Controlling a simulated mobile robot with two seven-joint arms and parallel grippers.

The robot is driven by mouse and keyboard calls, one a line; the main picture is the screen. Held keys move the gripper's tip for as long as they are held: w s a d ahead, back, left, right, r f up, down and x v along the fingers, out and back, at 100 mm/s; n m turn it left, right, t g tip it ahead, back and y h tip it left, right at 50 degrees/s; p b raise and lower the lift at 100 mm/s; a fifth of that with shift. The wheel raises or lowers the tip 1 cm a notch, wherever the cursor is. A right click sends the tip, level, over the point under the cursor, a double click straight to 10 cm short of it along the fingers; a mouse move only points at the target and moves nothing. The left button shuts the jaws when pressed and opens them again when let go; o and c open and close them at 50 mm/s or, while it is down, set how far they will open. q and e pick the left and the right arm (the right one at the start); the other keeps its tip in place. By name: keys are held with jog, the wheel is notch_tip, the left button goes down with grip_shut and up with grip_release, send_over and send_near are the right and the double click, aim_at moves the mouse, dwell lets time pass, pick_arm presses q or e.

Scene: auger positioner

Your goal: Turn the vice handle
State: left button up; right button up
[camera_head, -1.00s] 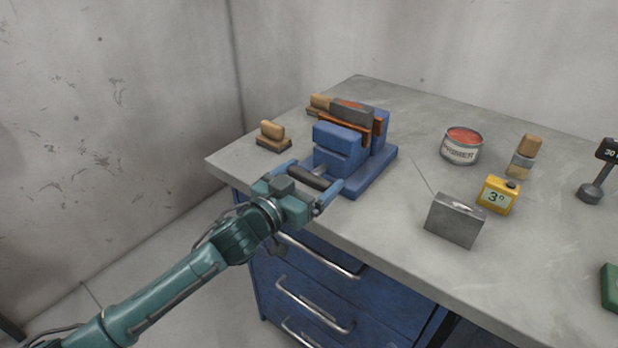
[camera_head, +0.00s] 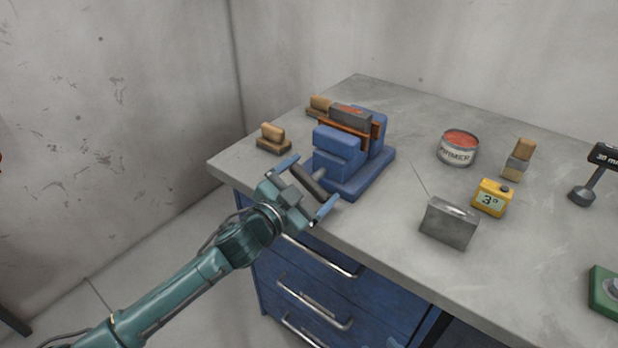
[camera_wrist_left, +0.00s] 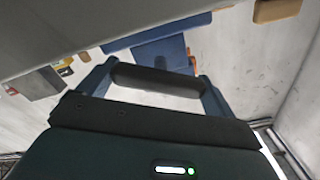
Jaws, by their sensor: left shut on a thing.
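The blue vice (camera_head: 340,148) stands at the near left corner of the grey bench, with a grey block (camera_head: 350,116) between orange-brown jaw plates. Its dark bar handle (camera_head: 308,181) sticks out from the front, past the bench edge, and slants down to the right. My left gripper (camera_head: 309,184) is shut on this handle, with its blue fingers wide apart at the bar's two ends. In the left wrist view the dark handle (camera_wrist_left: 155,80) spans between both fingers, with the blue vice body (camera_wrist_left: 163,48) beyond it. My right gripper is not in view.
A wooden-handled block (camera_head: 272,138) lies left of the vice. A primer can (camera_head: 458,147), a yellow angle gauge (camera_head: 492,198) and a grey metal block (camera_head: 449,222) stand to the right. Drawers with bar handles (camera_head: 322,256) are below my gripper.

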pick_arm(q)
jog(key=shift+m, duration=0.7)
jog(key=o, duration=0.7)
jog(key=v, duration=1.3)
jog(key=shift+s, duration=0.1)
